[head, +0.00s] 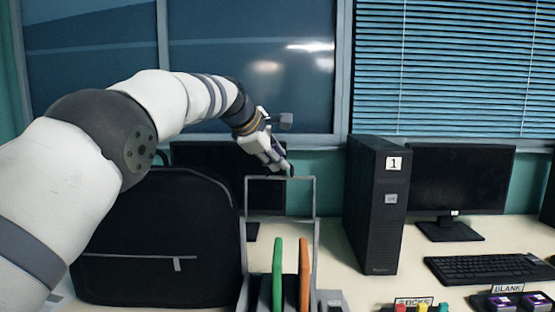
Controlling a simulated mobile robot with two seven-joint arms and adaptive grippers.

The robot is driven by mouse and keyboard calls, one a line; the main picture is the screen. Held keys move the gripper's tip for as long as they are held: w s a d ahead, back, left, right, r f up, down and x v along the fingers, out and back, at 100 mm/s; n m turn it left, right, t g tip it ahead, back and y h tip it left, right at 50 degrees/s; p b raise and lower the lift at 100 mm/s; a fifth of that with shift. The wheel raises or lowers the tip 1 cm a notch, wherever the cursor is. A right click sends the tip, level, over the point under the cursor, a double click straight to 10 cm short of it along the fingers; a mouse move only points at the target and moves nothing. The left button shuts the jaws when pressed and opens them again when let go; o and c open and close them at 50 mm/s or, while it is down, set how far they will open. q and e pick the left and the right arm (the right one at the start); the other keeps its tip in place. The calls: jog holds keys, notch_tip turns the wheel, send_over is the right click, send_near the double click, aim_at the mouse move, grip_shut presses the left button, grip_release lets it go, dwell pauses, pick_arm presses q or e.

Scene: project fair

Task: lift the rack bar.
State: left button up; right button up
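The rack bar (296,178) is the grey top of a thin upright frame standing on the table near the middle of the head view. Below it, the rack holds a green upright panel (277,270) and an orange one (304,270). My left gripper (287,168) reaches in from the upper left and points down, its fingertips at or just above the bar. I cannot tell whether they touch it, or how far the fingers are apart. My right gripper is not in view.
A black bag (160,240) stands left of the rack under my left arm. A black computer tower (375,210) marked 1 stands to the right. A monitor (460,180) and keyboard (490,270) are farther right. A monitor (215,160) is behind the gripper.

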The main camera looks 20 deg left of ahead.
pick_arm(q)
jog(key=shift+w+a+r, duration=0.15)
jog(key=shift+r, duration=0.2)
jog(key=shift+f, duration=0.1)
jog(key=v, duration=1.2)
jog(key=shift+f, duration=0.15)
